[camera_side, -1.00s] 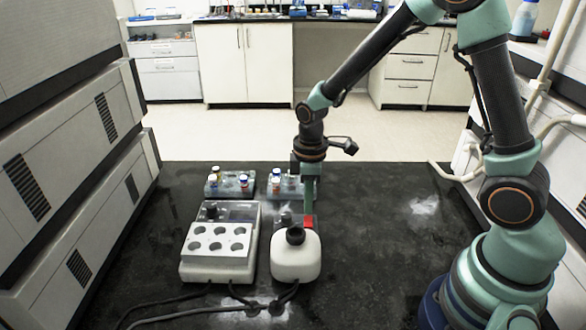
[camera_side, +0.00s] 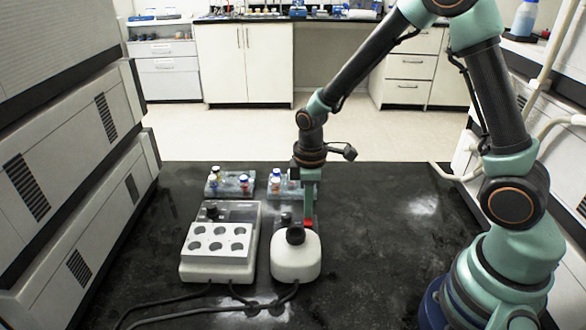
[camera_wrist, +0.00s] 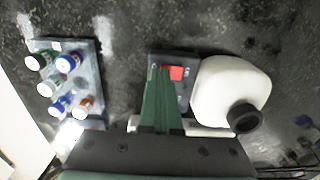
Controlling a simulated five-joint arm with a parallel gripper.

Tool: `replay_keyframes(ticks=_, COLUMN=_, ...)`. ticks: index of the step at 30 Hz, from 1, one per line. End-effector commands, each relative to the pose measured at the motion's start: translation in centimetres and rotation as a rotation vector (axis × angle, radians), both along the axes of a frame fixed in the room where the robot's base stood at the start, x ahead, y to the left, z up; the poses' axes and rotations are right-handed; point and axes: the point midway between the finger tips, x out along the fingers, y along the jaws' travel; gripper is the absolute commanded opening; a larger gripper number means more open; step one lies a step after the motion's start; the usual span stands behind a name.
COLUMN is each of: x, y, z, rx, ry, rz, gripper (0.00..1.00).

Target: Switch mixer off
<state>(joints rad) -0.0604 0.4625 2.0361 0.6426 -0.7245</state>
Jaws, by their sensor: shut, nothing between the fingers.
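The mixer (camera_side: 296,262) is a white rounded body with a black cup on top; it also shows at the right of the wrist view (camera_wrist: 222,92). Behind it in the side view is a dark panel with a red switch (camera_side: 309,225), which shows as a red square in the wrist view (camera_wrist: 177,73). My gripper (camera_side: 310,212) points down with its green fingers shut and empty. In the wrist view its fingertips (camera_wrist: 161,72) are over the dark panel, just left of the red switch. I cannot tell whether they touch it.
A white block with several round holes (camera_side: 218,254) stands left of the mixer. A rack with several capped vials (camera_side: 230,187) is behind it, and another rack (camera_side: 280,187) is close to my gripper. Cables (camera_side: 205,309) lie in front. The bench (camera_side: 390,250) right of the mixer is clear.

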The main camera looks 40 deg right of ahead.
Motion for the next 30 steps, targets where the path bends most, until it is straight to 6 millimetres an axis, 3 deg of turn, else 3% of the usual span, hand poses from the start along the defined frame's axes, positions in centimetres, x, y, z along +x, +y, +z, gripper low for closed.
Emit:
replay_keyframes(ticks=8, x=0.0, y=0.0, z=0.1, rx=0.000, ry=0.000, rz=0.001, gripper=0.00)
replay_keyframes(ticks=30, x=0.0, y=0.0, z=4.8, rx=0.000, ry=-0.001, rz=0.000, gripper=0.00)
